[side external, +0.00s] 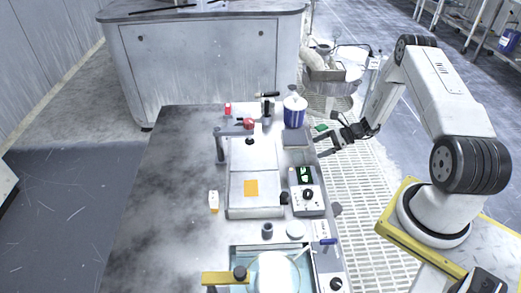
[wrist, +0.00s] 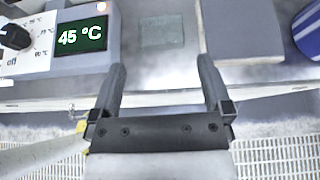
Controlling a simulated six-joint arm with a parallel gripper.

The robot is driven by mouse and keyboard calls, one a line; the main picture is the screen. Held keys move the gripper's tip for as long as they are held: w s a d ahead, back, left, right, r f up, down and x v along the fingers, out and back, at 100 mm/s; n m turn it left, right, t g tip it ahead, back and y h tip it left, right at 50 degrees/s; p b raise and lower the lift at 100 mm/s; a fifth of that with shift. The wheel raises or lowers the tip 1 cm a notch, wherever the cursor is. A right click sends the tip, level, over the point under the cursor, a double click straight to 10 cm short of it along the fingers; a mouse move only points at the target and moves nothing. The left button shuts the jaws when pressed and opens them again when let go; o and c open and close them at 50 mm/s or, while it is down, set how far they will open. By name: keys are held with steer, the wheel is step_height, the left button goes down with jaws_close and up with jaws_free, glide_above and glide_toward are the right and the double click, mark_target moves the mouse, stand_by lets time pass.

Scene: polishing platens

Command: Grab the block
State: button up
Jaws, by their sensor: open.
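A dark grey, flat-topped block (side external: 296,139) lies near the right edge of the table in the side view, in front of a blue and white container. A grey slab that looks like the same block (wrist: 240,30) shows at the upper right of the wrist view, cut off by the top edge. I cannot tell for sure that this is the task's block. My gripper (side external: 322,146) is at the table's right edge, close to the block. In the wrist view my gripper (wrist: 162,63) is open, with nothing between its fingers.
A heater with a 45 °C display (wrist: 80,36) stands left of my fingers. A pale square (wrist: 161,28) lies ahead between heater and slab. The blue and white container (side external: 294,113) stands behind the block.

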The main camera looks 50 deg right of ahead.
mark_target(299, 156)
steer(key=shift+x, duration=1.3)
steer(key=shift+f, duration=0.1)
steer(key=shift+x, duration=2.5)
steer(key=c, duration=1.1)
